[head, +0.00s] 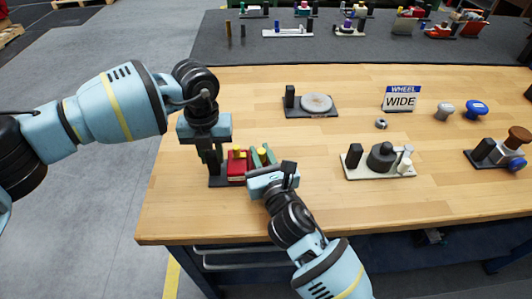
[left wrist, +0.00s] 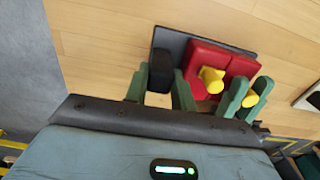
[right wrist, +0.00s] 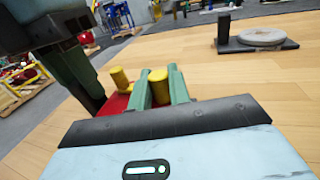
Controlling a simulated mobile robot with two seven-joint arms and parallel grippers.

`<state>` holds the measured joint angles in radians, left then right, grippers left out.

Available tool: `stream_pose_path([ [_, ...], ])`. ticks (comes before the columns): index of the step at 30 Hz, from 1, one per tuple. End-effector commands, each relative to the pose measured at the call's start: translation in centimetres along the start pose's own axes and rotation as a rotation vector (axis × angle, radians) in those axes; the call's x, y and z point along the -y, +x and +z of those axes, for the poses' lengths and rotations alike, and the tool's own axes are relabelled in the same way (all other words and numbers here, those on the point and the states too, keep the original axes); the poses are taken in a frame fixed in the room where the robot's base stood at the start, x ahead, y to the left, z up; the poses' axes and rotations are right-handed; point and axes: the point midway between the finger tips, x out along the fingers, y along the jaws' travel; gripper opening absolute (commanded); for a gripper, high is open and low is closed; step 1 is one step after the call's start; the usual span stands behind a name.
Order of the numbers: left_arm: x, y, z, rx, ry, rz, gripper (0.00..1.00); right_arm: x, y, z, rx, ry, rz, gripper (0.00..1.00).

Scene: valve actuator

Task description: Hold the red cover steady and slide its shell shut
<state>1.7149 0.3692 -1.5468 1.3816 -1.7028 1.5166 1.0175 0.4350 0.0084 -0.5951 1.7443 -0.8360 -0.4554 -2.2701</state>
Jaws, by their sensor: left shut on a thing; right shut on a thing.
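The red cover (head: 237,167) sits on a dark base plate near the table's front left. In the left wrist view it shows as two red parts, a near one (left wrist: 205,58) and a far one (left wrist: 240,68), with a narrow dark seam between them. Each part carries a yellow knob, one free (left wrist: 211,80). My left gripper (head: 212,158) is shut on the black upright block (left wrist: 162,70) at the base's left end. My right gripper (right wrist: 160,88) is shut on the other yellow knob (right wrist: 158,76). The right gripper's body hides part of the far red part in the head view.
A round disc fixture (head: 316,103) stands behind. A grey valve fixture (head: 381,158) stands to the right, with a WHEEL WIDE sign (head: 400,98), a loose nut (head: 381,124) and knobs (head: 476,109) beyond. Table around the cover is clear; its front edge is close.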

Motion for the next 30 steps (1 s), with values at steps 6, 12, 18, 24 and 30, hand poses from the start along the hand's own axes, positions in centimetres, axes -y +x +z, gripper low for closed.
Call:
stream_pose_path([
  [6,0.3,0.8,-0.5,-0.014,0.008,0.0,0.0,-0.5,-0.1,-0.2,-0.002,0.004,0.01,0.39],
  [12,0.3,0.8,-0.4,-0.014,0.007,-0.001,0.0,-0.3,-0.1,-0.2,-0.002,0.003,0.008,0.39],
  [18,0.2,0.8,-0.4,-0.014,0.006,-0.001,0.0,-0.3,-0.9,-0.3,-0.002,0.002,0.007,0.39],
  [24,0.2,0.8,-0.4,-0.014,0.005,-0.001,0.0,-0.3,-4.3,-0.3,-0.003,0.002,0.008,0.39],
  [30,0.2,0.8,-0.4,-0.013,0.005,-0.001,0.0,-0.3,-8.3,-0.3,-0.003,0.002,0.009,0.39],
])
